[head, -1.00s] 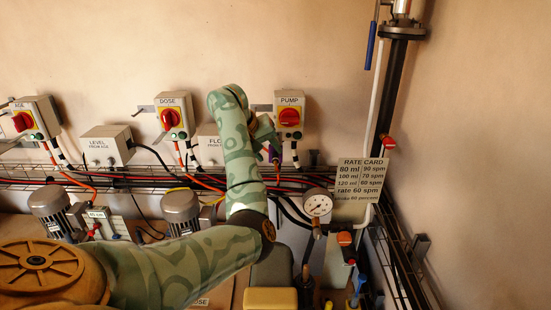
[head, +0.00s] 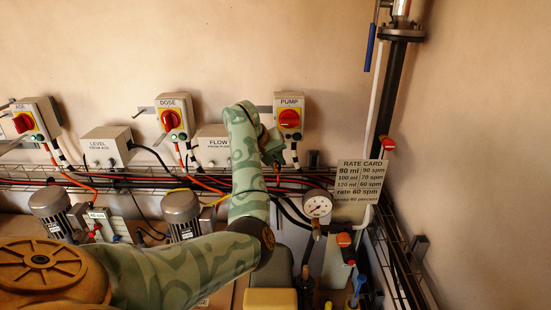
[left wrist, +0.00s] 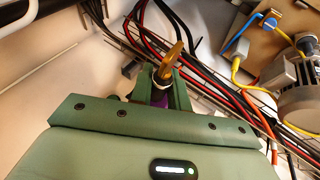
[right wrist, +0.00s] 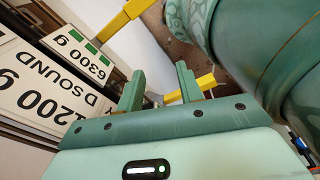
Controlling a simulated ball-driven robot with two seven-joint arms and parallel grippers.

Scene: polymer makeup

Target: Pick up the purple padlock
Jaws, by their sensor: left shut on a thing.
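The purple padlock (left wrist: 160,102) shows as a small purple patch between the fingers of my left gripper (left wrist: 160,92) in the left wrist view. The fingers are shut on it and hide most of its body. A pale metal loop and an amber piece (left wrist: 172,58) show just beyond the fingertips. In the head view my left gripper (head: 271,146) is in front of the wall, just below and left of the PUMP switch box (head: 289,116), partly hidden by my arm. My right gripper (right wrist: 160,92) is open with nothing between its fingers, seen only in the right wrist view.
A cable tray (head: 330,176) with red and black cables runs along the wall below the switch boxes. A pressure gauge (head: 317,204) and rate card (head: 360,180) stand to the right. Yellow bars (right wrist: 190,92) lie close to my right gripper.

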